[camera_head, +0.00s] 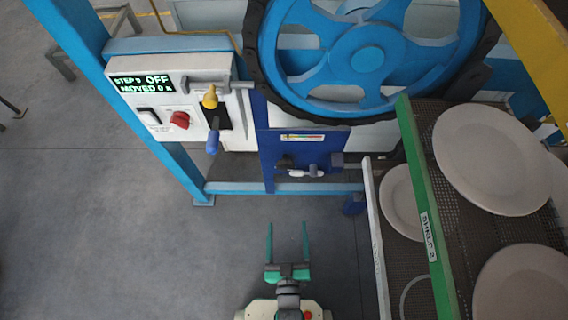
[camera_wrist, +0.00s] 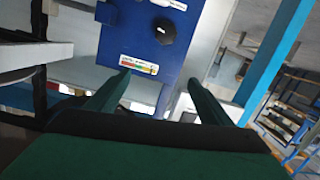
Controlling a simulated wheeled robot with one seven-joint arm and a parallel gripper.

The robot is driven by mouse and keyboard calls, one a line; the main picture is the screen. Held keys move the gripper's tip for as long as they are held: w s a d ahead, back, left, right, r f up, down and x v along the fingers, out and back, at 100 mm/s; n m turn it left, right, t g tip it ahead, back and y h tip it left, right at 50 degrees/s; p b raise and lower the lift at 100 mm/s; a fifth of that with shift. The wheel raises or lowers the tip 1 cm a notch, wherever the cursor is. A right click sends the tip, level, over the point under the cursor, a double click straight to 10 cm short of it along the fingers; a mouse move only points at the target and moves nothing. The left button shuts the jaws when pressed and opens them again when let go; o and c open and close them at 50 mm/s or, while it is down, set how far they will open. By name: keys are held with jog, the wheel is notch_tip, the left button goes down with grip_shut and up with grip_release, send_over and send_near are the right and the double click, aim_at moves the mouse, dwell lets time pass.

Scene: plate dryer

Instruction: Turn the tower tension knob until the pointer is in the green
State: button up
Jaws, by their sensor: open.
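The tension knob (camera_wrist: 163,31) is a dark round knob on a blue panel (camera_wrist: 120,38) in the wrist view. In the head view the knob (camera_head: 284,162) is small and dark on the blue panel (camera_head: 266,150) below the big wheel. A gauge strip with coloured bands (camera_wrist: 139,66) sits beside the knob; it also shows in the head view (camera_head: 302,138). The pointer is too small to make out. My gripper (camera_head: 287,226) is open and empty, short of the panel and apart from the knob. Its green fingers (camera_wrist: 158,78) point toward the panel.
A large blue wheel (camera_head: 365,60) is above. A green-edged rack (camera_head: 425,190) with plates is right.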

jog(key=w+f+n, duration=0.1)
jog(key=w+f, duration=0.5)
jog(key=w, duration=0.3)
jog(key=t, duration=0.1)
send_near(285, 169)
jog(key=w, duration=1.2)
jog(key=c, duration=1.1)
jog(key=shift+o, duration=0.2)
jog(key=m, duration=0.4)
